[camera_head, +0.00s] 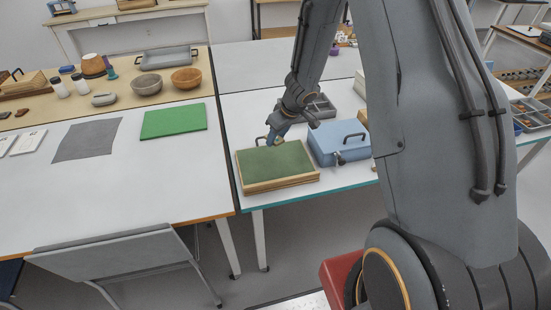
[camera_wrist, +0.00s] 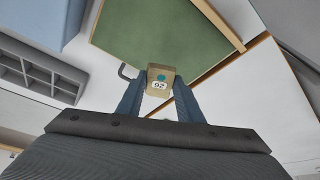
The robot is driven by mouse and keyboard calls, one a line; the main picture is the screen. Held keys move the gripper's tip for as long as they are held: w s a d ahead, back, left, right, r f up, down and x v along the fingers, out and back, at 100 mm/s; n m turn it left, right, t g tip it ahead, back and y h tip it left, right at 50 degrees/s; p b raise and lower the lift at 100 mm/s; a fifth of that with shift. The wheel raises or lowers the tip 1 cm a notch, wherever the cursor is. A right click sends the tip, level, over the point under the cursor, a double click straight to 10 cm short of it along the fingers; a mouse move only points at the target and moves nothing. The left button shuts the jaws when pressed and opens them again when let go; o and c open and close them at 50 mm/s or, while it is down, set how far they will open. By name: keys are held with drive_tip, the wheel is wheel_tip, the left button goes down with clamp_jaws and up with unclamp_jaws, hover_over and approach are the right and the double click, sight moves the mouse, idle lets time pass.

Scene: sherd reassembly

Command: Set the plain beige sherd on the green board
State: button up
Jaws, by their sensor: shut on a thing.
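My gripper (camera_head: 272,143) is shut on a small beige piece (camera_wrist: 160,77) that has a teal dot and a white number tag on the face turned to the wrist camera. In the head view the piece is too small to make out clearly. My gripper is over the back edge of a wooden case with a dull green top (camera_head: 278,163), which also shows in the wrist view (camera_wrist: 155,35). I cannot tell the gap below the piece. A flat bright green board (camera_head: 173,121) lies on the left table, apart from my gripper, with nothing on it.
A blue case (camera_head: 338,143) stands right of the green-topped case, with a grey compartment tray (camera_head: 320,107) behind. A grey mat (camera_head: 87,140) lies left of the green board. Bowls (camera_head: 186,79) and a tray (camera_head: 167,58) stand behind it. The left table's front is clear; a chair (camera_head: 120,262) stands before it.

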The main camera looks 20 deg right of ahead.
wheel_tip(320, 180, down, 9)
drive_tip(key=b, duration=0.4)
drive_tip(key=shift+f, duration=0.15)
drive_tip(key=shift+f, duration=0.15)
drive_tip(key=o, duration=1.1)
drive_tip(key=shift+c, duration=0.2)
